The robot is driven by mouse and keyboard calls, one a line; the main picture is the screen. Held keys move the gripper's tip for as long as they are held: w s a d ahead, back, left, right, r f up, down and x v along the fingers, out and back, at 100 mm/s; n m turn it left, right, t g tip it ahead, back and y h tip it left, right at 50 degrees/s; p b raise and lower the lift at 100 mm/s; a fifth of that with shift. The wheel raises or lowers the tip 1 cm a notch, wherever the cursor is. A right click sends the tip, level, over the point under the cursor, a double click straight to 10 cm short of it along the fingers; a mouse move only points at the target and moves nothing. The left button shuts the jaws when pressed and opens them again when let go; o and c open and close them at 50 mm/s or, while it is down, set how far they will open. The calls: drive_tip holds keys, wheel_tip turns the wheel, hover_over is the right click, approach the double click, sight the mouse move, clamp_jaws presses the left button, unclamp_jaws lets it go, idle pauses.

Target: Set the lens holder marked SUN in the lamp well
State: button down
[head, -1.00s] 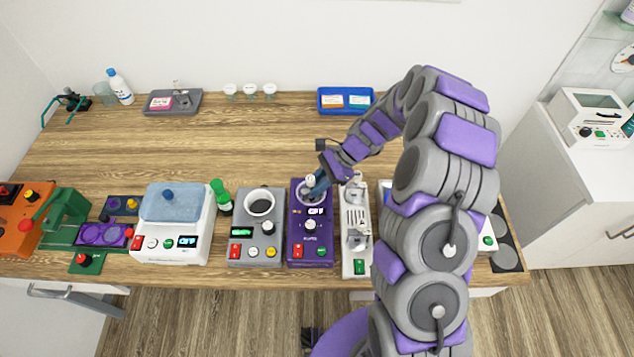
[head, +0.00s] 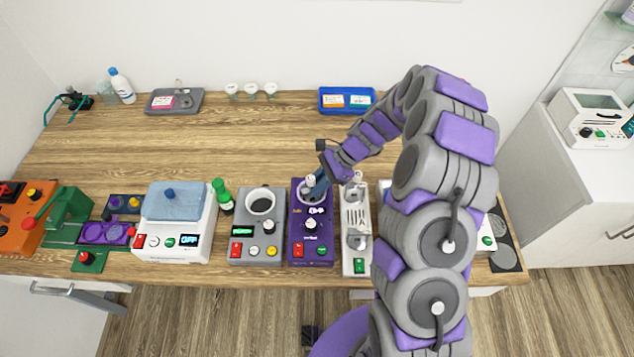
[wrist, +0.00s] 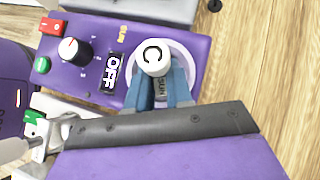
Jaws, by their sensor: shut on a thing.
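The purple lamp unit (head: 312,245) stands near the front of the bench, with a round, pale-rimmed well at its back end. In the wrist view its well rim (wrist: 188,62) curves around my blue fingertips. In the head view my gripper (head: 314,187) is at the well. The fingers hide the holder's lower part, so I cannot tell whether it is seated. The unit's display (wrist: 113,70) reads OFF.
A grey unit with a round cup (head: 258,225) stands close on the left, and a white device (head: 355,235) close on the right. A green bottle (head: 222,196) stands further left. A blue tray (head: 346,99) lies at the back. The bench middle is clear.

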sight(310, 179)
drive_tip(key=shift+f, duration=0.1)
idle(0.3)
drive_tip(key=c, duration=0.9)
unclamp_jaws()
drive_tip(key=shift+c, duration=0.2)
drive_tip(key=shift+o, duration=0.2)
drive_tip(key=shift+o, duration=1)
drive_tip(key=shift+o, duration=0.2)
drive_tip(key=shift+r+p, duration=1.95)
drive_tip(key=shift+r, duration=0.95)
drive_tip(key=shift+r, duration=0.1)
